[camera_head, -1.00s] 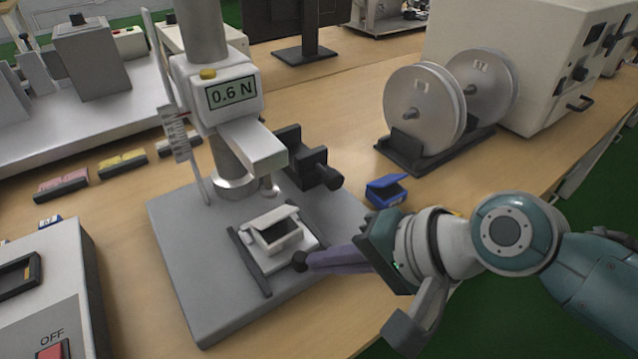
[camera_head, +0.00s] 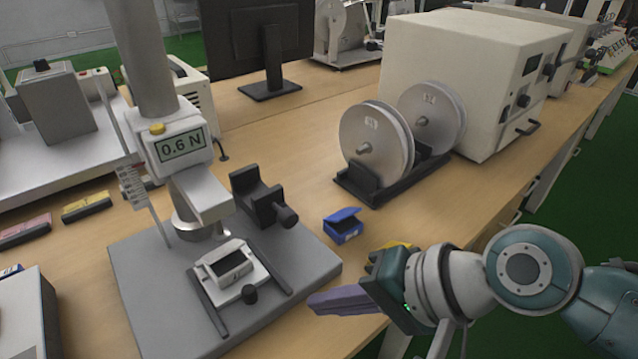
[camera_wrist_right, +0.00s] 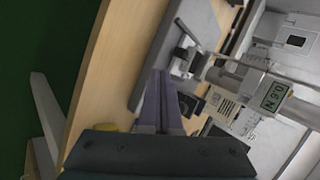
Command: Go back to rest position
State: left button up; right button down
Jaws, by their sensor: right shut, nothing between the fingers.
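My right gripper (camera_head: 338,301) is shut and empty, with its purple fingers together above the table's front edge. Its fingers also show in the right wrist view (camera_wrist_right: 163,100). It is apart from the test stand (camera_head: 225,285), to the right of its grey base. A small white box (camera_head: 222,262) with a dark opening sits on the stand's base, a black knob in front of it. The stand's gauge (camera_head: 183,146) reads 0.6 N. My left gripper is not in view.
A small blue open box (camera_head: 343,228) and a yellow thing (camera_head: 395,246), partly behind my right gripper, lie on the wooden table. A machine with two metal discs (camera_head: 376,148) stands behind them. A dark monitor (camera_head: 258,45) stands at the back. Green floor is free at the lower right.

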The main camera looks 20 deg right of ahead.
jog(key=s+d+r+n+g+h+p, duration=0.1)
jog(key=s+d+r+n+h+p, duration=0.35)
jog(key=s+r, duration=0.45)
jog(key=s+d+r+n+g+h+p, duration=0.25)
jog(key=s+r+n+p, duration=0.45)
jog(key=r, duration=0.4)
pick_arm(q)
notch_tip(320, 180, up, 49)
jog(key=p, duration=3.6)
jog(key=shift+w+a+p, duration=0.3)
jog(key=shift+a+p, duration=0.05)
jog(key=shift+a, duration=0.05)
pick_arm(e)
notch_tip(320, 180, up, 36)
jog(key=shift+w+d+m+t, duration=0.2)
jog(key=shift+d+m+t, duration=0.15)
jog(key=shift+d+m, duration=0.1)
jog(key=shift+f, duration=0.1)
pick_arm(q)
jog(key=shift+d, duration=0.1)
